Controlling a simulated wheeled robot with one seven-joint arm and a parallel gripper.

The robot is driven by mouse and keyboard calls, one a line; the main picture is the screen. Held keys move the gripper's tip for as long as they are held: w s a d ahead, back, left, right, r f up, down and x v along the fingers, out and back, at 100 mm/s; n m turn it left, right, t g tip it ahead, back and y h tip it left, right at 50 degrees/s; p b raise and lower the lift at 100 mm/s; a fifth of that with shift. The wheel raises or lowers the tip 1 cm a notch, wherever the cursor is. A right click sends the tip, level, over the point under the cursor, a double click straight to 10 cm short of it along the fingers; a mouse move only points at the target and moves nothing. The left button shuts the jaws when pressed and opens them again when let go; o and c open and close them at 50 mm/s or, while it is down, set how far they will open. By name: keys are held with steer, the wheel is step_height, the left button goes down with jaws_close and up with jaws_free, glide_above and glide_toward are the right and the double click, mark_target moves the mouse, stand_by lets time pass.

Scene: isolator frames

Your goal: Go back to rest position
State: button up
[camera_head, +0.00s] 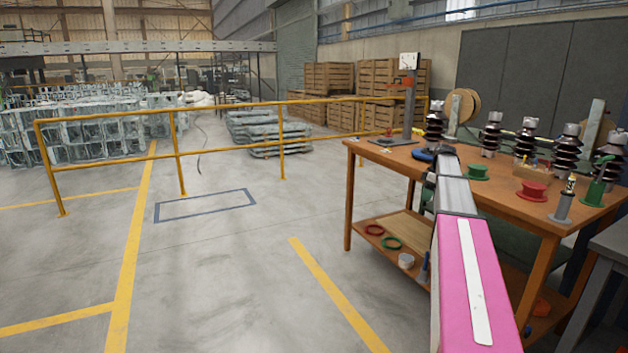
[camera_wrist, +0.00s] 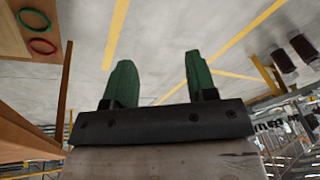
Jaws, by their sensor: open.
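My gripper (camera_wrist: 159,62) shows in the wrist view as two green fingers on a dark bar. The fingers stand apart with nothing between them; only grey floor and a yellow line show beyond. In the head view my pink and grey arm reaches forward from the lower right, over the edge of the wooden workbench (camera_head: 467,185). The gripper's fingers cannot be made out in that view. The bench also shows at the left of the wrist view (camera_wrist: 22,140), beside the fingers and apart from them.
The bench holds several dark ribbed insulators (camera_head: 491,135), a green spool (camera_head: 478,172), a red spool (camera_head: 532,191) and a blue disc (camera_head: 424,155) near my arm's end. Its lower shelf carries rings (camera_head: 374,229). A yellow railing (camera_head: 176,152) stands beyond. Floor left of the bench is clear.

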steer(key=s+a+f+m+h, duration=0.1)
steer(key=s+a+f+m, duration=0.5)
steer(key=s+a+f, duration=0.9)
steer(key=s+a+f+m+h, duration=0.1)
steer(key=s+a+f+m, duration=0.2)
steer(key=s+a+f, duration=0.2)
steer(key=s+a+f+m+h, duration=0.1)
steer(key=s+a+f+m, duration=0.2)
steer(key=s, duration=0.8)
step_height(320, 180, down, 4)
steer(key=a, duration=0.2)
steer(key=shift+s+a+m, duration=0.35)
steer(key=shift+a+m, duration=0.05)
steer(key=shift+c, duration=0.2)
